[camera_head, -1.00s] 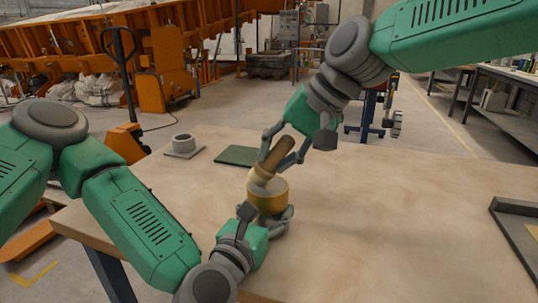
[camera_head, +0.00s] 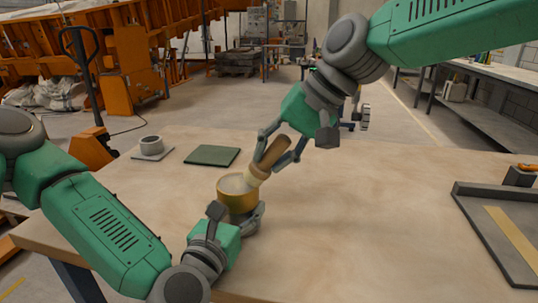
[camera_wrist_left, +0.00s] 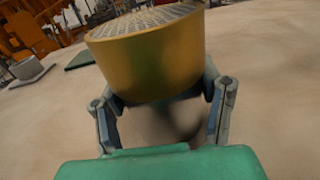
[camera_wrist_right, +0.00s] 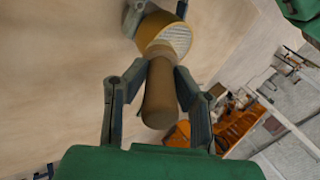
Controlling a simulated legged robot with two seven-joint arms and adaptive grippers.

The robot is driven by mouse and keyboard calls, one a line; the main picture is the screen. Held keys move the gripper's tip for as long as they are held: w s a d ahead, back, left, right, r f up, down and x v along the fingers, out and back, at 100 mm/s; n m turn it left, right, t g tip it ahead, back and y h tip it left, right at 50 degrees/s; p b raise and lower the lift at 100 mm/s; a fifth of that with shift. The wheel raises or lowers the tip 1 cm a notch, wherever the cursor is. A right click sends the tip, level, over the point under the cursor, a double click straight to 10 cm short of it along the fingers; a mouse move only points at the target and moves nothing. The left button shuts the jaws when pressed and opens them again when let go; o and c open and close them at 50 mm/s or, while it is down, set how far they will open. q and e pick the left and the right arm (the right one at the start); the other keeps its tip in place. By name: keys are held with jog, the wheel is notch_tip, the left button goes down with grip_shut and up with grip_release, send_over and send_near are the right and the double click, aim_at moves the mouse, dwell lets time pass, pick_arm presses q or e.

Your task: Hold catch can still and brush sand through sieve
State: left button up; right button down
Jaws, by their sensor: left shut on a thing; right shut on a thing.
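The brass-coloured sieve (camera_head: 238,203) sits level above the table, its pale mesh facing up; the mesh also shows in the left wrist view. My left gripper (camera_head: 236,222) is shut on the grey catch can (camera_wrist_left: 162,122) directly under the sieve. The can is mostly hidden in the head view. My right gripper (camera_head: 275,155) is shut on the brown handle of the brush (camera_head: 270,155). The brush leans, with its pale bristle end at the right far part of the sieve's top. I cannot tell how much sand lies on the mesh.
A grey round cup on a square plate (camera_head: 152,148) and a dark green mat (camera_head: 212,156) lie at the far left of the table. A dark tray (camera_head: 480,220) with a tan strip lies at the right edge. The table between is clear.

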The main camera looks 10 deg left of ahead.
jog(key=shift+s+a+f, duration=0.1)
jog(key=shift+s+a, duration=0.05)
jog(key=shift+a, duration=0.65)
jog(key=shift+s+a+f, duration=0.1)
jog(key=shift+a, duration=0.7)
jog(key=shift+s+a+r, duration=0.15)
jog(key=shift+a, duration=1.25)
jog(key=shift+r, duration=0.1)
jog(key=shift+w+d+r, duration=0.1)
jog(key=shift+w+d, duration=0.05)
jog(key=shift+d, duration=0.55)
jog(key=shift+w+d+r, duration=0.1)
jog(key=shift+d, duration=0.55)
jog(key=shift+w+d+f, duration=0.15)
jog(key=shift+d, duration=1.7)
jog(key=shift+s+a+f, duration=0.1)
jog(key=shift+s+a, duration=0.05)
jog(key=shift+a, duration=1.45)
jog(key=shift+s+a+f, duration=0.1)
jog(key=shift+s+a, duration=0.05)
jog(key=shift+a, duration=1.45)
notch_tip(320, 180, up, 6)
